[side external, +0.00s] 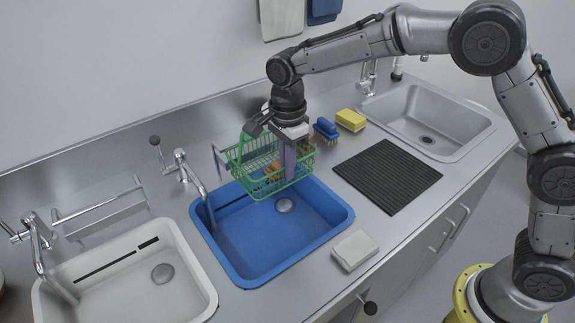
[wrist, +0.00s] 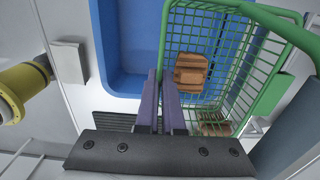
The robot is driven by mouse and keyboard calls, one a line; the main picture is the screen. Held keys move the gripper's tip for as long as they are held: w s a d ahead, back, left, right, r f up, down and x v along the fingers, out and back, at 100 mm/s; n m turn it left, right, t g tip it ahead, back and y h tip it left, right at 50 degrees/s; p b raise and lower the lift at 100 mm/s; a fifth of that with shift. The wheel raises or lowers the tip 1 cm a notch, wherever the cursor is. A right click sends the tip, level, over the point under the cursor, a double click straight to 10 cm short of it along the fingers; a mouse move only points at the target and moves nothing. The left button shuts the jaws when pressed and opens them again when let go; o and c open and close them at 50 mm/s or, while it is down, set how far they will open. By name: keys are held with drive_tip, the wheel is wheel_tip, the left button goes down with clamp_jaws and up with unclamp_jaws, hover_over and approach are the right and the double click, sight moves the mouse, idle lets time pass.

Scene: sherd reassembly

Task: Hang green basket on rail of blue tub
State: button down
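The green wire basket (side external: 262,178) is over the back right part of the blue tub (side external: 262,246), with brown items inside (wrist: 190,70). My gripper (side external: 290,172) points down at the basket's right side. In the wrist view my gripper (wrist: 160,78) has its two purple fingers close together, with the basket's near wall (wrist: 166,40) running between their tips. A grey rail (side external: 219,158) behind the blue tub shows only at its left end; the basket hides the rest. Whether the basket touches the rail or tub rim cannot be told.
A tap (side external: 187,172) stands left of the basket. A white tub (side external: 130,275) with its own rail (side external: 100,208) is at left. A black ribbed mat (side external: 388,176), blue brush (side external: 326,130), yellow sponge (side external: 350,120) and white block (side external: 355,250) lie on the counter.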

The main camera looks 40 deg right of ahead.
drive_tip(key=c, duration=1)
unclamp_jaws()
drive_tip(key=shift+o, duration=0.2)
